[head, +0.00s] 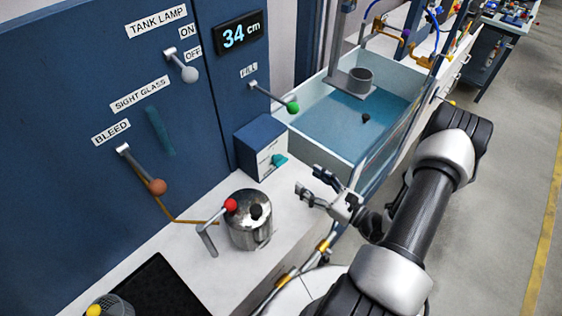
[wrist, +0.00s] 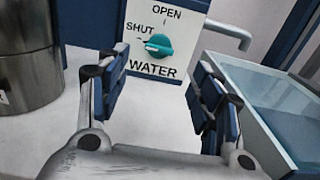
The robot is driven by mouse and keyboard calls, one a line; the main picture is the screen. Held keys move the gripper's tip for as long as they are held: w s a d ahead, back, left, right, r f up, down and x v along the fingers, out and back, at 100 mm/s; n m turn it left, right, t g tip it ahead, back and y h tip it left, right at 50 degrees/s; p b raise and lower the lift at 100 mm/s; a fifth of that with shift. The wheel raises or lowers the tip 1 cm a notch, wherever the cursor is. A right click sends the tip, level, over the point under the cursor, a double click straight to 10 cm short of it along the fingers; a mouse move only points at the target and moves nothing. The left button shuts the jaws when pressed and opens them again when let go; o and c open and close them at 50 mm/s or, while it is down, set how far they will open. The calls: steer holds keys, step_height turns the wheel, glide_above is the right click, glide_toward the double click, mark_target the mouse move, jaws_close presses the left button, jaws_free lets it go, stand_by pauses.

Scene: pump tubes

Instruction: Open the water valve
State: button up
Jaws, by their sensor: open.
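The water valve is a teal knob (wrist: 158,45) on a white panel (wrist: 182,68) marked OPEN at the top, SHUT at the left and WATER below. The knob's narrow end appears to point left, towards SHUT. In the head view the knob (head: 279,160) is on the front of a small blue box (head: 258,137) on the counter. My gripper (head: 312,181) is open and empty, in front of the knob and apart from it. In the wrist view the knob lies beyond and between the two fingers of my gripper (wrist: 156,84).
A steel pot (head: 250,228) with a red-ended lever stands on the white counter (head: 190,245) left of my gripper. A water-filled tank (head: 350,128) is behind and to the right. The green FILL lever (head: 290,105) sticks out above the box.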

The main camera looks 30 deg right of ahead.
mark_target(284, 163)
steer(key=b+x, duration=0.1)
steer(key=x, duration=1.1)
steer(key=shift+b, duration=0.3)
steer(key=c, duration=1.1)
